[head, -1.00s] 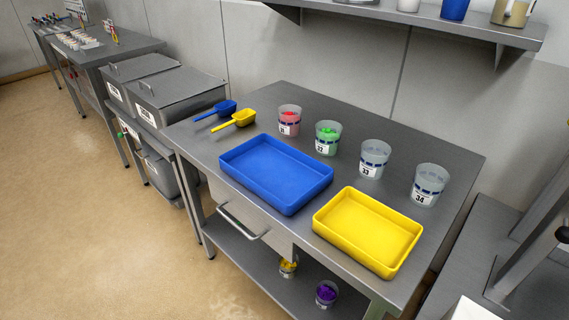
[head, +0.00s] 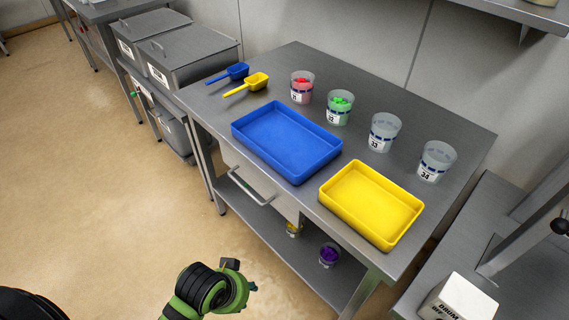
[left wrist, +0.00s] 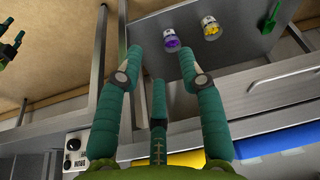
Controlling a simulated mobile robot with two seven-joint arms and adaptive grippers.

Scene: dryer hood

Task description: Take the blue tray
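The blue tray (head: 287,141) lies flat and empty on the steel table, near its front edge. Its blue side also shows at the lower right of the left wrist view (left wrist: 280,141). My left gripper (head: 238,286) is low in front of the table, below the tray in the picture and apart from it. In the left wrist view, its teal fingers (left wrist: 158,62) are spread with nothing between them.
A yellow tray (head: 371,204) sits close to the right of the blue one. Scoops (head: 247,84) and several labelled cups (head: 383,132) stand behind. A drawer handle (head: 250,187) juts out below the tabletop. A purple-filled cup (head: 329,256) stands on the lower shelf.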

